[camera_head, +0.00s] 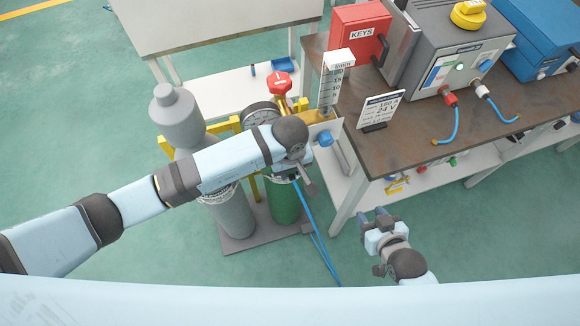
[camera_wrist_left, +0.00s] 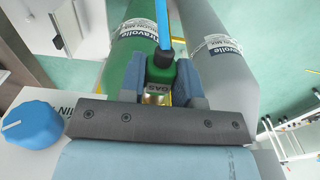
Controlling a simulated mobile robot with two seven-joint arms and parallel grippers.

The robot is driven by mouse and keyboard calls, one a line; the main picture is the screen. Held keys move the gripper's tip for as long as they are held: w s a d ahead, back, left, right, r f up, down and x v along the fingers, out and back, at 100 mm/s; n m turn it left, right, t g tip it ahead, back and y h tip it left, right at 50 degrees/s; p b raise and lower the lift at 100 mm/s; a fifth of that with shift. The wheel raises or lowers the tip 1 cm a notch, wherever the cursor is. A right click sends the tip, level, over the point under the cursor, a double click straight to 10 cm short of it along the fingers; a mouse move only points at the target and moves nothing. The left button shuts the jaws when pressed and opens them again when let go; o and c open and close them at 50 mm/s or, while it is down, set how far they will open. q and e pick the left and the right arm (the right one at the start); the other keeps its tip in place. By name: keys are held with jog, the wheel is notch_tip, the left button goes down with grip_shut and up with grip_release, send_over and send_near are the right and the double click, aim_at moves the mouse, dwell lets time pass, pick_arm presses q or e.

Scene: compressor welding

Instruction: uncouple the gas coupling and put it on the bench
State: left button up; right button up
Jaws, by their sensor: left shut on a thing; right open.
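The gas coupling (camera_wrist_left: 160,78) is a small green block marked GAS, with a blue hose (camera_wrist_left: 163,25) leaving its far end. In the left wrist view my left gripper (camera_wrist_left: 160,80) is shut on it, one finger on each side. Brass (camera_wrist_left: 155,99) shows at its near end; I cannot tell whether it is still joined there. In the head view my left arm hides most of the coupling, and the hose (camera_head: 312,222) runs down to the floor. My right gripper (camera_head: 373,215) is open and empty, low beside the bench. The bench (camera_head: 400,145) has a brown top at the right.
A green cylinder (camera_head: 284,203) and a grey cylinder (camera_head: 234,214) stand below my left arm. A flowmeter (camera_head: 333,80), red valve knob (camera_head: 279,84) and gauge (camera_head: 258,115) are close by. The bench holds a sign (camera_head: 380,108), red KEYS box (camera_head: 357,32) and grey welder (camera_head: 450,55); its front strip is bare.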

pick_arm(q)
jog(key=o, duration=0.4)
grip_shut()
jog(key=shift+s, duration=0.2)
jog(key=shift+s+d, duration=0.25)
jog(key=shift+s, duration=0.5)
jog(key=shift+s+d, duration=0.3)
jog(key=shift+s, duration=0.45)
jog(key=shift+s+d, duration=0.25)
jog(key=shift+s, duration=0.5)
